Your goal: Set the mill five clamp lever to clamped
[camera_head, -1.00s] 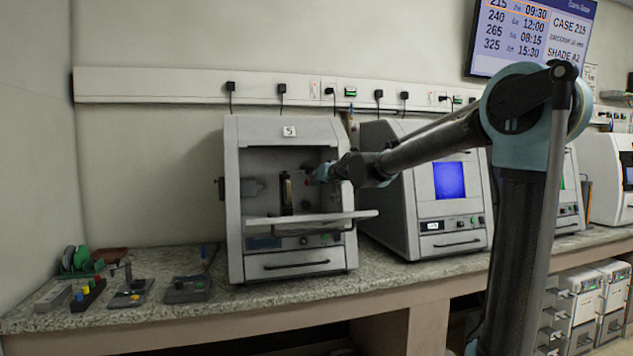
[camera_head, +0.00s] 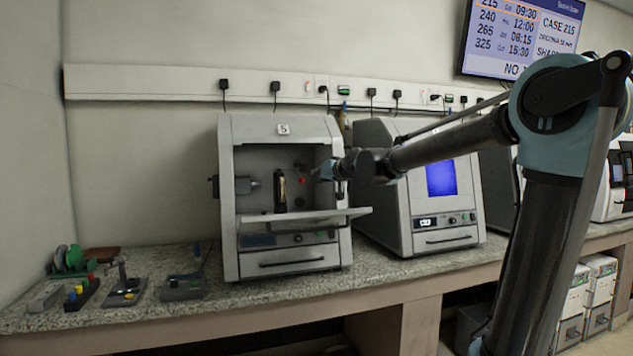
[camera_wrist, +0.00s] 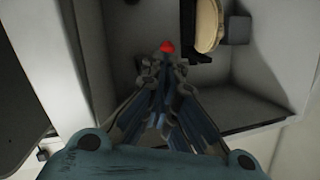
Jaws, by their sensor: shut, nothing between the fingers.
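Mill five (camera_head: 283,131), a grey cabinet marked 5, stands on the counter with its front open and a shelf-like door folded out. Inside its chamber a small red knob (camera_head: 302,181), which looks like the end of the clamp lever, shows near the right side. My gripper (camera_head: 322,172) reaches in from the right. In the wrist view my gripper (camera_wrist: 165,68) is shut and empty, its fingertips just below the red knob (camera_wrist: 167,46). I cannot tell whether they touch it. The lever's shaft and its setting are hidden.
A dark upright holder with a tan piece (camera_head: 280,190) stands in the chamber left of the knob; a tan disc-like part (camera_wrist: 208,25) shows right of it in the wrist view. A second mill with a blue screen (camera_head: 441,178) stands close on the right. Small tools lie on the counter's left.

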